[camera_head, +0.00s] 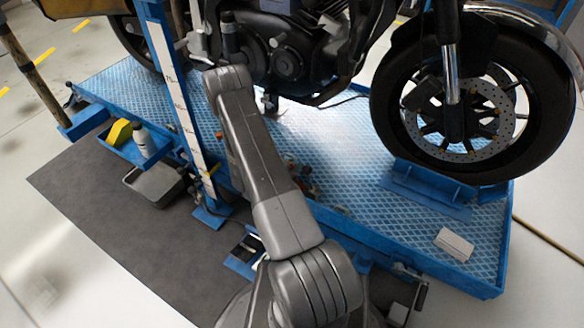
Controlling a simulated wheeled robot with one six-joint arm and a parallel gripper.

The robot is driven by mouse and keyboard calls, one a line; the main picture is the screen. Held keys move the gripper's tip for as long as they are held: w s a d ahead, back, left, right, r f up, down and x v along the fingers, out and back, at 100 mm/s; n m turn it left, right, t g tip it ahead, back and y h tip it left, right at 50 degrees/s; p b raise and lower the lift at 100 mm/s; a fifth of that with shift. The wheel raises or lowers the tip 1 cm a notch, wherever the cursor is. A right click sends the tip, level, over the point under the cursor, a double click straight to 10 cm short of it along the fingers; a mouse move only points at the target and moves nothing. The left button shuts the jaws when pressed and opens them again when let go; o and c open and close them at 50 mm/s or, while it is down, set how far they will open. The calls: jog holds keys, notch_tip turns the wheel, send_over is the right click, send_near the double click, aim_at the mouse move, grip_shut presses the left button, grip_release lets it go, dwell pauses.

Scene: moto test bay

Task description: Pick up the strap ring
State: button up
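I cannot make out the strap ring for certain in the head view; it may be small or hidden behind my arm or the blue post. My arm reaches up from the bottom middle, and its wrist bends beside the motorcycle's engine (292,62). What looks like my gripper (203,40) is at the top, close to the blue post (176,85) with a white scale strip. The fingers are small and partly covered there, so their opening does not show. I see nothing clearly held.
A motorcycle stands on a blue lift platform (335,140), its front wheel (390,110) in a blue chock (428,188). A side tray holds a yellow item (119,132) and a white bottle (143,140). A grey bin (155,185) is below. The dark mat (110,225) is largely clear.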

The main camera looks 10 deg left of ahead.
notch_tip(320, 180, up, 18)
jog(key=p, duration=0.4)
jog(key=shift+f, duration=0.2)
jog(key=s+d+r+n+t+y+p, duration=0.15)
jog(key=s+d+r+n+y, duration=0.3)
jog(key=d+r, duration=0.7)
notch_tip(320, 180, up, 10)
jog(key=s+p, duration=0.1)
jog(key=p, duration=1.9)
jog(key=shift+s+a+y+p, duration=0.2)
jog(key=shift+s+y+p, duration=0.15)
jog(key=shift+s+y, duration=0.1)
jog(key=shift+f+g, duration=0.15)
jog(key=shift+g, duration=0.1)
